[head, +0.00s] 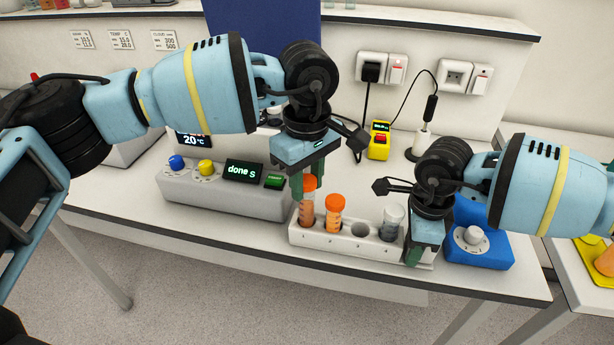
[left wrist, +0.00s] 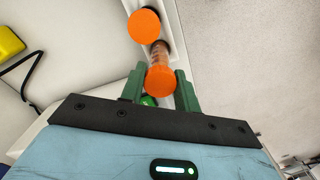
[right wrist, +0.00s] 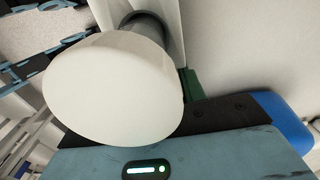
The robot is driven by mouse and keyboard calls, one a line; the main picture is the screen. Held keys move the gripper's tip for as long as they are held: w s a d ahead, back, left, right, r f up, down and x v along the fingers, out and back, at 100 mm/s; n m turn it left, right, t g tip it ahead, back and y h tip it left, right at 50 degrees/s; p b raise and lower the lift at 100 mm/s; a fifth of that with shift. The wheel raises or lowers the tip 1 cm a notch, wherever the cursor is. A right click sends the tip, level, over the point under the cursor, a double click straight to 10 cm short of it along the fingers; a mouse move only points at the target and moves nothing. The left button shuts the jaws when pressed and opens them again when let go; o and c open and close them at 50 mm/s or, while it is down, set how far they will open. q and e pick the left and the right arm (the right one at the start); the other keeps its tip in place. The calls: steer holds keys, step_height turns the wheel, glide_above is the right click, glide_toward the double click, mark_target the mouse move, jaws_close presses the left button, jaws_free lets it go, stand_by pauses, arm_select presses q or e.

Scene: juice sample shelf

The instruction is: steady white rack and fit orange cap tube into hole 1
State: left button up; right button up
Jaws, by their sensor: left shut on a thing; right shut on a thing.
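The white rack (head: 345,250) stands on the bench. My left gripper (head: 304,190) is shut on the orange cap tube (head: 306,213), close under its cap. The tube is about upright, its lower end at hole 1 at the rack's left end; how deep it sits I cannot tell. Its cap (left wrist: 160,81) shows between the green fingers in the left wrist view. A second orange-capped tube (head: 333,222) stands lower, in hole 2. My right gripper (head: 413,253) is shut on the rack's right end; its grip is partly hidden.
Hole 3 (head: 360,229) is empty. A pale-capped tube (head: 391,224) stands in hole 4; its cap (right wrist: 112,88) fills much of the right wrist view. A grey device (head: 230,192) reading "done s" is left of the rack. A blue device (head: 480,245) is close on the right.

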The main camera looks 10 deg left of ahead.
mark_target(307, 194)
arm_select(q)
steer(key=shift+f, duration=1.65)
stand_by(0.7)
steer(key=o, duration=1.1)
steer(key=shift+c, duration=0.2)
step_height(307, 194, up, 12)
steer(key=shift+r, duration=0.1)
